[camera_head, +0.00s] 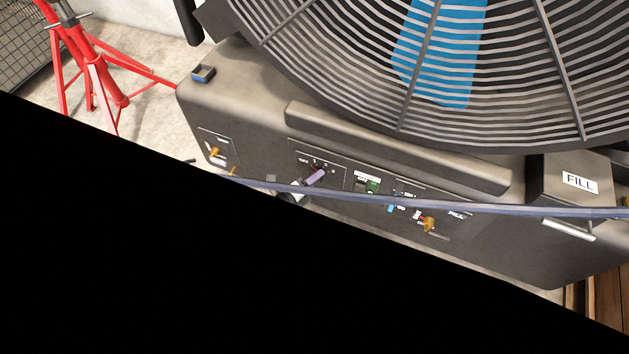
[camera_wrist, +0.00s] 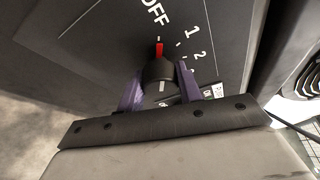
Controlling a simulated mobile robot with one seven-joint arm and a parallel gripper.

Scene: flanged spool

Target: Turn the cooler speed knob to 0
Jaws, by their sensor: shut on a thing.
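The cooler speed knob (camera_wrist: 158,71) is a dark round knob with a red pointer (camera_wrist: 159,49) in the wrist view. The pointer points up the picture, near the OFF label (camera_wrist: 155,14) and left of the 1 and 2 marks. I can read no 0 on the dial. My gripper (camera_wrist: 159,80) has its two purple fingers on either side of the knob, shut on it. In the head view my gripper (camera_head: 316,177) shows as a small purple finger at the control panel (camera_head: 340,172); the knob is mostly hidden there.
The cooler's dark body (camera_head: 240,100) carries a large round fan grille (camera_head: 330,90). Brass fittings (camera_head: 428,223) and a green switch (camera_head: 372,186) sit on its front. A box marked FILL (camera_head: 580,182) is at right. A red stand (camera_head: 95,75) is at left. Black covers the lower left.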

